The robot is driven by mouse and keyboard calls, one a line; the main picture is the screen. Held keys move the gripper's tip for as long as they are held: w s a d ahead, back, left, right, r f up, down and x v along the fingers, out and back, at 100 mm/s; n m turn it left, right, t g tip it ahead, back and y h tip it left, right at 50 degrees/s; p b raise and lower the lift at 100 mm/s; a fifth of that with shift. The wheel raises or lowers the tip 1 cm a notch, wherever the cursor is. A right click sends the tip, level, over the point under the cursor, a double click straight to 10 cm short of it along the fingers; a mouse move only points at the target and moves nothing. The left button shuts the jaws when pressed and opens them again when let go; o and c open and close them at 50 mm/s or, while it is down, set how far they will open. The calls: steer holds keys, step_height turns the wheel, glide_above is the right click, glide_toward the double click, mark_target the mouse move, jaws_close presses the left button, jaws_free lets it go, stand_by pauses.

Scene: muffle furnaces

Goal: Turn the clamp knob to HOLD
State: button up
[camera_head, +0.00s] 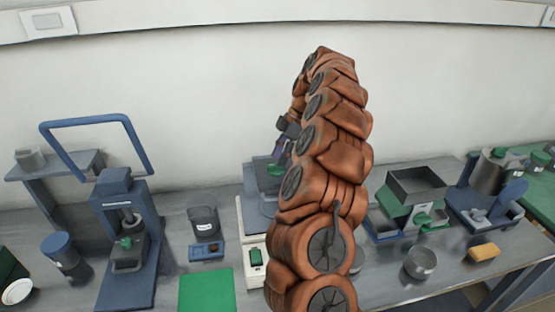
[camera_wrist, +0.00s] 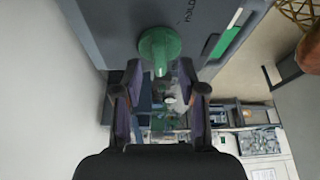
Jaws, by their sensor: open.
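The green clamp knob (camera_wrist: 159,46) shows in the wrist view on the face of a dark grey device (camera_wrist: 115,25). It is a round disc with a raised grip bar, which runs up and down in the picture. The word HOLD is printed to its upper right, turned sideways. My gripper (camera_wrist: 160,98) is open, its two dark fingers apart on either side below the knob, with nothing visible between them. I cannot tell whether either finger touches the knob. In the head view my gripper is mostly hidden behind my orange arm.
A metal bowl (camera_head: 420,262) and yellow sponge (camera_head: 483,252) lie at right. The wall is close behind.

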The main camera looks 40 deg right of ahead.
mark_target(276, 168)
steer(key=shift+p+x, duration=0.4)
steer(key=shift+x, duration=0.7)
jaws_close()
